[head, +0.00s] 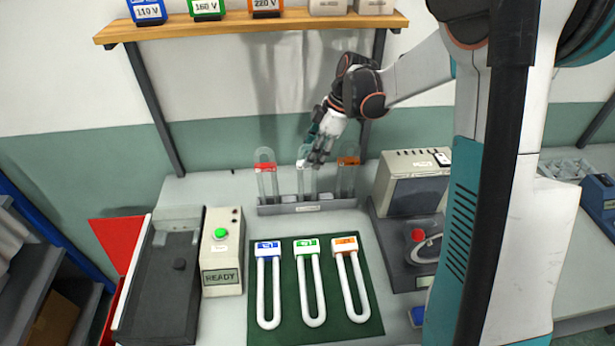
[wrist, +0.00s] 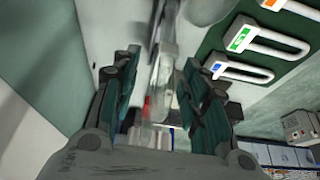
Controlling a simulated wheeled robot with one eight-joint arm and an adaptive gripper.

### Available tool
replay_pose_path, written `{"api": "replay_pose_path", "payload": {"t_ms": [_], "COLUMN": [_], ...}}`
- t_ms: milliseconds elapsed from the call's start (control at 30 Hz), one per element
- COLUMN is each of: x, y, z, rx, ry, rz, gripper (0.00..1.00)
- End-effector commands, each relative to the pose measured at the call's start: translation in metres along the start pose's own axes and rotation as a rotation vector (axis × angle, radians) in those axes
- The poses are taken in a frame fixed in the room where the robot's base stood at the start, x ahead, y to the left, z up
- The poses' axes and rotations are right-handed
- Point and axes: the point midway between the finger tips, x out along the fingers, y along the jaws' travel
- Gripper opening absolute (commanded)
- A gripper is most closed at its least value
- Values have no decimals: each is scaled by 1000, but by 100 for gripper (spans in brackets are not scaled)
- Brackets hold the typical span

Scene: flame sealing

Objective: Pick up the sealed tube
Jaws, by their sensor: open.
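In the head view a grey rack holds three clear upright tubes with rounded tops: a left tube with a red band (head: 265,168), a middle tube (head: 304,182) partly hidden by my fingers, and a right tube with an orange band (head: 348,162). I cannot tell which is the sealed one. My gripper (head: 318,158) is open at the upper part of the middle tube. In the wrist view my gripper (wrist: 163,88) has its fingers apart, with clear tube glass (wrist: 165,50) and a red band (wrist: 147,108) showing between them. Contact is not visible.
The rack (head: 310,207) stands at the back of the bench. In front, a green mat (head: 290,330) carries three U-shaped lamps. A control box reading READY (head: 222,250) is left, and a grey machine (head: 412,185) right. A wooden shelf (head: 200,30) hangs above.

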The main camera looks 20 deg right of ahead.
Motion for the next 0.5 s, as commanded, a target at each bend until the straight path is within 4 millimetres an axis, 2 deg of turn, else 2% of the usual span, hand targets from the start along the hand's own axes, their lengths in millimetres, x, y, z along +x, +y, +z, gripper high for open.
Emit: {"api": "replay_pose_path", "payload": {"t_ms": [300, 500], "x": [42, 49], "y": [-4, -4], "z": [4, 3], "rx": [-1, 1], "ry": [0, 0], "rz": [-1, 0], "gripper": [41, 41]}}
